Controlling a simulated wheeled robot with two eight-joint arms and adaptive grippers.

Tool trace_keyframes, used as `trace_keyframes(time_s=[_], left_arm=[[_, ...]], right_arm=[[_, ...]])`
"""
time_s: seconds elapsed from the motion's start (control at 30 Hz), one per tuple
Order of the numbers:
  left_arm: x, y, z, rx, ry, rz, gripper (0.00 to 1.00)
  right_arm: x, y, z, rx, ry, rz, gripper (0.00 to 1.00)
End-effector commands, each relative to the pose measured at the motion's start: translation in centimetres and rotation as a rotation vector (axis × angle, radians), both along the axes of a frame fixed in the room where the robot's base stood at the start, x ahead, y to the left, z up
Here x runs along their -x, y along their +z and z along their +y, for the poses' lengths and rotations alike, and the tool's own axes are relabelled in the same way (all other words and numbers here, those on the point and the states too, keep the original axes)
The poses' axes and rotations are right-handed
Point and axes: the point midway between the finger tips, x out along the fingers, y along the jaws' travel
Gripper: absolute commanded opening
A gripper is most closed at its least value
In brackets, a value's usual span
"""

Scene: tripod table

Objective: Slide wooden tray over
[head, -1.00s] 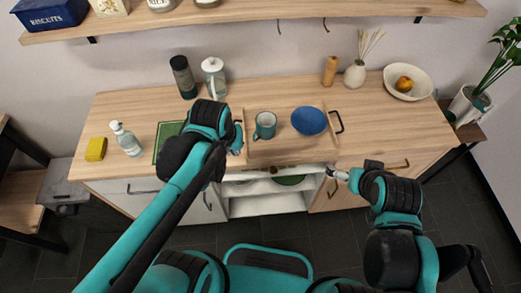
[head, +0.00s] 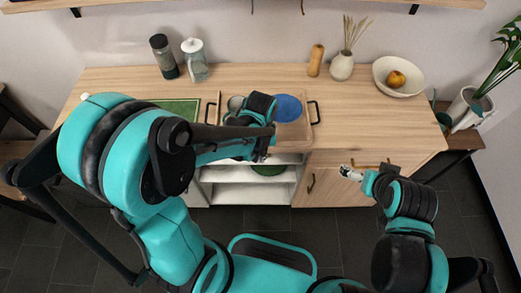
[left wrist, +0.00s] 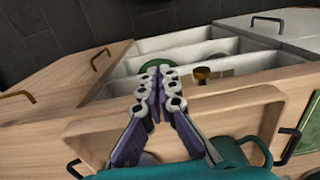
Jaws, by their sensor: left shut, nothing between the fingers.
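The wooden tray (head: 292,133) lies on the wooden counter. My left gripper (head: 262,156) is shut and empty at the tray's front side. In the left wrist view its closed fingers (left wrist: 158,80) reach across the tray's front rim (left wrist: 240,102) in the picture; contact cannot be told. The mug (left wrist: 240,152) is at the bottom there. My right gripper (head: 347,172) is in front of the counter, apart from the tray; its opening is too small to tell.
A green board (head: 180,107) lies left of the tray. A dark bottle (head: 164,57), glass jar (head: 195,60), wooden mill (head: 316,60), vase (head: 342,66) and white bowl (head: 397,77) stand behind. Counter right of the tray is clear.

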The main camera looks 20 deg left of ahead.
Motion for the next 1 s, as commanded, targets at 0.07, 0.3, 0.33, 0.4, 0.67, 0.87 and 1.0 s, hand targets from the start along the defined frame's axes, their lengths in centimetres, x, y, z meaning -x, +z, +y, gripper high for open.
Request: trace_keyframes(time_s=[0.07, 0.3, 0.33, 0.4, 0.67, 0.87, 1.0], left_arm=[[-1.1, -0.6, 0.3, 0.000, 0.002, -0.001, 0.00], [-3.5, -0.3, 1.0, 0.000, 0.001, 0.000, 0.00], [-3.7, -0.3, 1.1, 0.000, 0.000, 0.000, 0.00], [-3.8, -0.2, 1.1, 0.000, 0.000, 0.000, 0.00], [-3.9, -0.2, 1.1, 0.000, 0.000, 0.000, 0.00], [-5.6, -0.2, 1.6, 0.000, 0.001, -0.001, 0.00], [-9.2, -0.2, 2.7, -0.001, 0.002, -0.002, 0.00]], right_arm=[[0.0, -0.7, 0.0, 0.000, 0.000, 0.000, 1.00], [0.0, -1.2, 0.0, 0.000, 0.000, 0.000, 1.00], [0.0, -1.2, 0.0, 0.000, 0.000, 0.000, 1.00], [0.0, -1.2, 0.0, 0.000, 0.000, 0.000, 1.00], [0.0, -1.2, 0.0, 0.000, 0.000, 0.000, 1.00], [0.0, -1.3, 0.0, 0.000, 0.000, 0.000, 1.00], [0.0, -1.4, 0.0, 0.000, 0.000, 0.000, 1.00]])
